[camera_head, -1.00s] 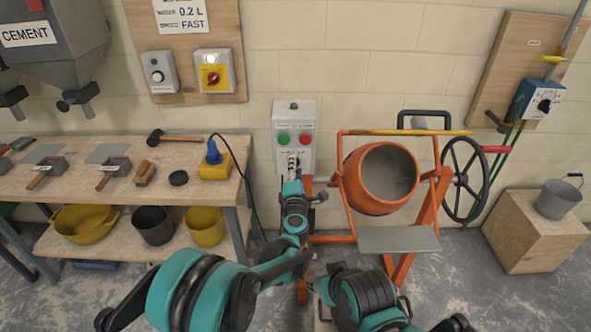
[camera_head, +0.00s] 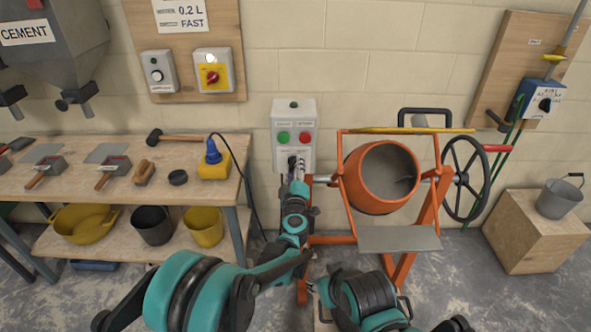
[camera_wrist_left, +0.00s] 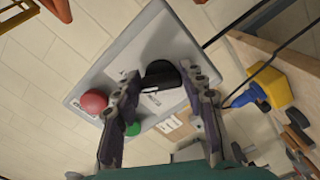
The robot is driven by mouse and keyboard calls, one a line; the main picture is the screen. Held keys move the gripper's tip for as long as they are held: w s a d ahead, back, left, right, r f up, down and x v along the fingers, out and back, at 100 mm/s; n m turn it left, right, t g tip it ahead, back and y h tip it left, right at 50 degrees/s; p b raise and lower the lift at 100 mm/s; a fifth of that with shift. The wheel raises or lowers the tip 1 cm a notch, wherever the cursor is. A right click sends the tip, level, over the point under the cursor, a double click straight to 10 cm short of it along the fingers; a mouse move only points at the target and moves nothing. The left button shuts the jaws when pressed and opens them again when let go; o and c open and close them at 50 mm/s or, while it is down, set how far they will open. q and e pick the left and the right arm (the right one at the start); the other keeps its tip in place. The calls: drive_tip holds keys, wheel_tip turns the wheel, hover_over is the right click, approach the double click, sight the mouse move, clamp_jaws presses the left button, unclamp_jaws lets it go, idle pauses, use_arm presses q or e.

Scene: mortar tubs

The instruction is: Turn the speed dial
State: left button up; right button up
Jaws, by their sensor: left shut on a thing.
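The speed dial (camera_head: 292,160) is a black knob low on the front of the grey control box (camera_head: 280,108), which stands on the orange mixer frame. My left gripper (camera_head: 298,168) is at the dial and partly covers it in the head view. In the left wrist view, the dial (camera_wrist_left: 162,74) sits between the two fingers of my left gripper (camera_wrist_left: 162,85), which are shut on it. The green button (camera_head: 283,137) and red button (camera_head: 305,137) are above the dial. The red button (camera_wrist_left: 94,101) also shows beside one finger in the left wrist view.
The orange mixer with its drum (camera_head: 372,202) and black handwheel (camera_head: 464,181) stands right of the box. A workbench (camera_head: 215,172) with tools is on the left. A grey bucket (camera_head: 558,200) stands on a wooden block at right.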

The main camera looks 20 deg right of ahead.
use_arm(q)
drive_tip(key=shift+m, duration=0.6)
drive_tip(key=o, duration=1.2)
drive_tip(key=shift+c, duration=0.2)
drive_tip(key=v, duration=1.2)
